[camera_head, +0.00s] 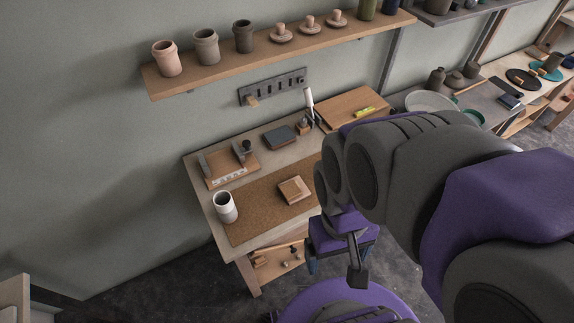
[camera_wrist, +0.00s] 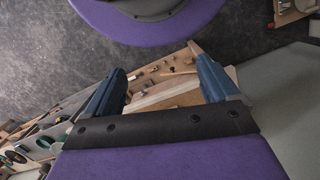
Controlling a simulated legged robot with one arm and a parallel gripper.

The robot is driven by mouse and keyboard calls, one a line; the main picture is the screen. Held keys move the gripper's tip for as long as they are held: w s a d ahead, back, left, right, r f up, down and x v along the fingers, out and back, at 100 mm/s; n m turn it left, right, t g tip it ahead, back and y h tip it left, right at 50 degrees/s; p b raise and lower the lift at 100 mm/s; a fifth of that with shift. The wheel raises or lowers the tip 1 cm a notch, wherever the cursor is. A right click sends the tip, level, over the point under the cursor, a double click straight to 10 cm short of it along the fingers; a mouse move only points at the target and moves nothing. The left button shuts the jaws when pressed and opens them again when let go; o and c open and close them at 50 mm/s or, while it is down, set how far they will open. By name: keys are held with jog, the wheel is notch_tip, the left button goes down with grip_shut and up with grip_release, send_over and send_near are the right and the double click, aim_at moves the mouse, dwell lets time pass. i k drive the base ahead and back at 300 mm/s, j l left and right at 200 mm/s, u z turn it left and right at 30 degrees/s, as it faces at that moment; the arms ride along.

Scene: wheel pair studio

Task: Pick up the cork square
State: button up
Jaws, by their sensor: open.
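A small light-brown square piece (camera_head: 294,190) with some thickness lies on a larger brown cork-like mat (camera_head: 254,203) on the workbench. It looks most like the cork square, but I cannot be sure of its material. My gripper (camera_head: 338,262) hangs in front of the bench, right of and lower in the picture than the square, apart from it. In the wrist view my gripper (camera_wrist: 160,72) shows two blue fingers spread wide with nothing held between them. The bench edge and its lower shelf show beyond the fingers; I cannot make out the square there.
A white cup (camera_head: 225,207) stands at the mat's left edge. A wooden board with fittings (camera_head: 229,176), a dark book-like block (camera_head: 280,138) and a wooden board (camera_head: 355,107) lie behind. A wall shelf (camera_head: 290,52) with pots hangs above. My arm hides the bench's right part.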

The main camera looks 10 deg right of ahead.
aim_at(289, 190)
jog(key=u, duration=0.2)
jog(key=l+u, duration=0.45)
jog(key=l, duration=0.15)
jog(key=l+u, duration=0.45)
jog(key=l, duration=0.2)
jog(key=k+l, duration=0.1)
jog(key=l, duration=0.75)
jog(key=k+l+u, duration=0.1)
jog(key=l, duration=0.35)
jog(key=k+l, duration=0.15)
jog(key=l, duration=0.25)
jog(key=k+l, duration=0.1)
jog(key=l, duration=0.35)
jog(key=i+u, duration=0.05)
